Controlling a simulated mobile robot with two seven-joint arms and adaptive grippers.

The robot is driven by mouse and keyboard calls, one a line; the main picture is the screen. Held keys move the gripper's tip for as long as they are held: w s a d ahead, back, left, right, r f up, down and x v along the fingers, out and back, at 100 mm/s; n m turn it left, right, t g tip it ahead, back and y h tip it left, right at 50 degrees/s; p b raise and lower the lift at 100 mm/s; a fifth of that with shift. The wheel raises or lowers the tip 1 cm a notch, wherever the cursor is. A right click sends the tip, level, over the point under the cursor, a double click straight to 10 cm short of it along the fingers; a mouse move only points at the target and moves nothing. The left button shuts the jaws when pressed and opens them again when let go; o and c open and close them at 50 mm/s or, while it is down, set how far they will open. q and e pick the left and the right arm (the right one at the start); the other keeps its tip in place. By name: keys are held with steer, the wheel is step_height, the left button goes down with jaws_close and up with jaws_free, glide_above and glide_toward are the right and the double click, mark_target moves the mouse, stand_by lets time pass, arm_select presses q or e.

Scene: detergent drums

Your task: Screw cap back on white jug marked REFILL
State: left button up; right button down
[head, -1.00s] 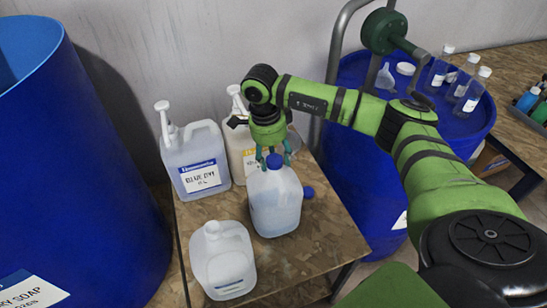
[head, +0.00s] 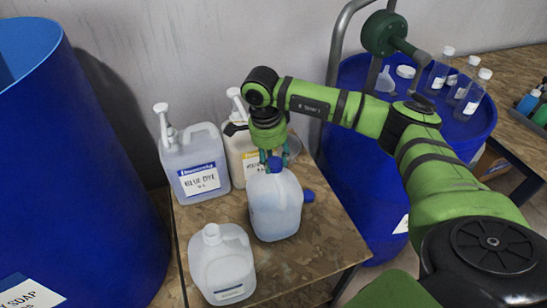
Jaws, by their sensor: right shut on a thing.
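A translucent white jug (head: 275,210) with bluish liquid stands upright on the wooden-topped table, behind and right of another white jug (head: 222,268). My right gripper (head: 272,158) points down over the bluish jug. It is shut on a blue cap (head: 275,165) at the top of that jug's neck; whether the threads are engaged cannot be told. The front jug has a bare white neck and a small label. I cannot read REFILL on either jug. My left gripper is not in view.
Two pump jugs stand behind, one labelled BLUE DYE (head: 195,165) and one with a yellow label (head: 240,145). A large blue drum (head: 75,170) is at left. Another drum (head: 350,190) at right bears bottles. The table's front right (head: 310,255) is clear.

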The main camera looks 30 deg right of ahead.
steer(key=shift+f, duration=0.1)
steer(key=m, duration=0.5)
steer(key=shift+f+m+g, duration=0.1)
steer(key=shift+m+g, duration=0.3)
steer(key=shift+m+p, duration=0.4)
steer(key=shift+m, duration=0.7)
steer(key=m, duration=0.3)
steer(key=shift+g+y, duration=0.3)
steer(key=shift+y, duration=0.1)
steer(key=shift+m+p, duration=0.3)
